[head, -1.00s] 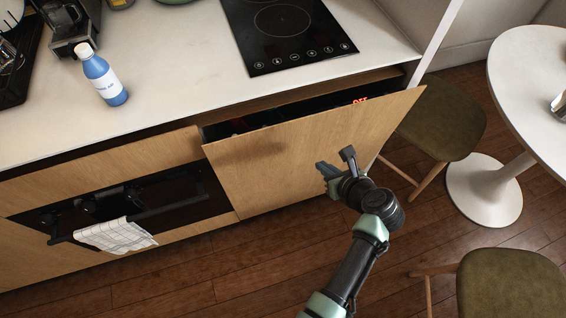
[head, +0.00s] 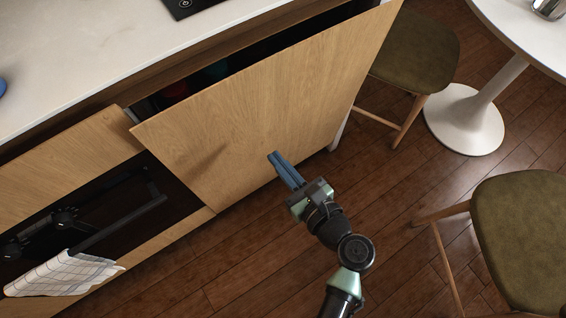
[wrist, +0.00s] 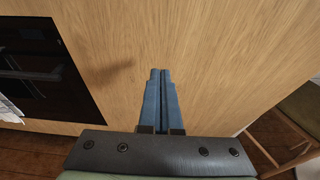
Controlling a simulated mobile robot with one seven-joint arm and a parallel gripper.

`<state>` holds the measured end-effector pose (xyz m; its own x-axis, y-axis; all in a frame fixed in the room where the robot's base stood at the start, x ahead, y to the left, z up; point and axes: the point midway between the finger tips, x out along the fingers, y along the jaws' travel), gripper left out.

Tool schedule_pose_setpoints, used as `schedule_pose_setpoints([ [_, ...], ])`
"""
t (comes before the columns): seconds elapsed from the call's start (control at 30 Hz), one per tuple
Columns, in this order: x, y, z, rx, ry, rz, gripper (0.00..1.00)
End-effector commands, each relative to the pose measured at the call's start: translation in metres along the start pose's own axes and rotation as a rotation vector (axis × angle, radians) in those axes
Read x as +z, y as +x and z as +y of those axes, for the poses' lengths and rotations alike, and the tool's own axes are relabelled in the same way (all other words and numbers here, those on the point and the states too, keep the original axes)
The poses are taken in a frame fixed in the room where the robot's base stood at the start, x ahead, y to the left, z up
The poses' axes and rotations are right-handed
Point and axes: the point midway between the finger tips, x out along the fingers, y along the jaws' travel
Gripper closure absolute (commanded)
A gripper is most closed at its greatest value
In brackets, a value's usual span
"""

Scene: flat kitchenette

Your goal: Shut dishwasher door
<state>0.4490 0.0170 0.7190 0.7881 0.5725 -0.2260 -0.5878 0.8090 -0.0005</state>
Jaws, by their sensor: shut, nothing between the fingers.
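The wood-fronted dishwasher door (head: 262,100) is partly open. It tilts outward at the top, with a dark gap between it and the counter in the head view. Parts of the inside show dimly in the gap. In the wrist view the door (wrist: 215,55) fills much of the picture. My gripper (head: 273,156) is shut and empty, its two blue fingers together and pointing at the lower part of the door's outer face. It also shows in the wrist view (wrist: 160,74). I cannot tell whether the fingertips touch the door.
The oven (head: 90,215) with a towel (head: 62,273) on its handle is left of the door. A white counter (head: 100,50) runs above. Stools (head: 410,50) and a round white table (head: 524,32) stand at the right. Wooden floor (head: 250,265) is clear in front.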

Motion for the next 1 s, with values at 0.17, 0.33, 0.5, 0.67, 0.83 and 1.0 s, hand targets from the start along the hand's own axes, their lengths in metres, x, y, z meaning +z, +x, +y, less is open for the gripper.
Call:
schedule_pose_setpoints([
  [0.17, -0.002, 0.042, 0.001, 0.004, -0.002, -0.001, 1.0],
  [0.33, 0.003, 0.072, 0.0, 0.002, -0.003, -0.001, 1.0],
  [0.5, 0.009, 0.09, 0.0, 0.002, 0.0, 0.001, 1.0],
  [0.67, 0.011, 0.097, 0.0, 0.0, 0.0, 0.001, 1.0],
  [0.83, 0.012, 0.097, 0.0, 0.0, 0.0, 0.002, 1.0],
  [1.0, 0.013, 0.099, 0.0, 0.001, 0.0, 0.001, 1.0],
])
